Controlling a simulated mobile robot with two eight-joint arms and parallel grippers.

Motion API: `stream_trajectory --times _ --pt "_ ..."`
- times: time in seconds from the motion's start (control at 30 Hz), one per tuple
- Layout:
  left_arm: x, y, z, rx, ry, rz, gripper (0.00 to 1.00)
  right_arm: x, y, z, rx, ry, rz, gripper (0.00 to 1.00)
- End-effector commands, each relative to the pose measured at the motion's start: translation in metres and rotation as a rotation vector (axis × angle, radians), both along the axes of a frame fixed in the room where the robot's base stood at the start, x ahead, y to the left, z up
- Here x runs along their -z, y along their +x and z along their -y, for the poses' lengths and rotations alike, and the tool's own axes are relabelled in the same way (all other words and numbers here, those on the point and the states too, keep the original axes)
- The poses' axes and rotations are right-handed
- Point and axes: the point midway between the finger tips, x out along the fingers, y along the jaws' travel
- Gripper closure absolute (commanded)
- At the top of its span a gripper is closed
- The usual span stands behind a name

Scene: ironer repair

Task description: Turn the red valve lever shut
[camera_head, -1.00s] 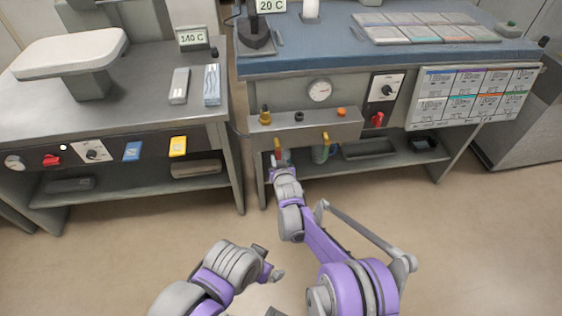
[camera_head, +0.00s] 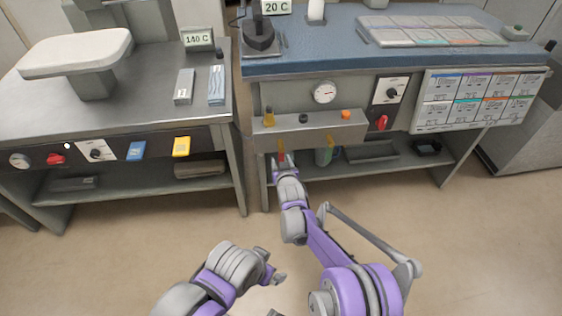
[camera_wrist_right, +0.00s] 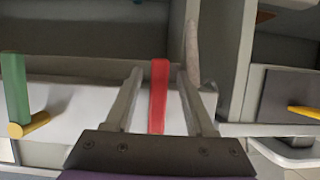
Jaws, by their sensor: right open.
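The red valve lever (camera_wrist_right: 159,95) stands upright between the two fingers of my right gripper (camera_wrist_right: 158,82) in the right wrist view. The fingers are open, with a visible gap on each side of the lever. In the head view the red lever (camera_head: 282,157) is a small patch below its yellow stem (camera_head: 281,146), under the grey valve box, partly hidden by my right gripper (camera_head: 284,168). My left gripper (camera_head: 272,266) is low in the head view, over the floor and away from the benches; its jaw state is unclear.
A green lever (camera_wrist_right: 15,88) with a yellow stem (camera_wrist_right: 30,125) is beside the red one; it also shows in the head view (camera_head: 323,156). The grey box (camera_head: 322,132) overhangs a lower shelf with dark trays (camera_head: 370,151). The floor in front is free.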

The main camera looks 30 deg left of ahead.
Motion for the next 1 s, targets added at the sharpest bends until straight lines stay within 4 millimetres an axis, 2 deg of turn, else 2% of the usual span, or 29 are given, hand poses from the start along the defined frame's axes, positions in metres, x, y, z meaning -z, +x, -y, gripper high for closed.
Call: stream_trajectory --times 0.17,0.6,0.8,1.0 --pt "-0.003 0.000 0.000 0.000 0.000 0.001 0.00 -0.005 -0.008 0.007 0.000 0.000 0.000 0.45" --pt "-0.021 -0.003 0.000 0.000 0.000 0.006 0.00 -0.037 -0.067 0.053 0.000 0.000 0.000 0.45" --pt "-0.023 -0.003 0.000 0.000 0.000 0.006 0.00 -0.041 -0.078 0.062 0.000 0.000 0.000 0.45" --pt "-0.023 -0.003 0.000 0.000 0.000 0.006 0.00 -0.041 -0.079 0.062 0.000 0.000 0.000 0.45"
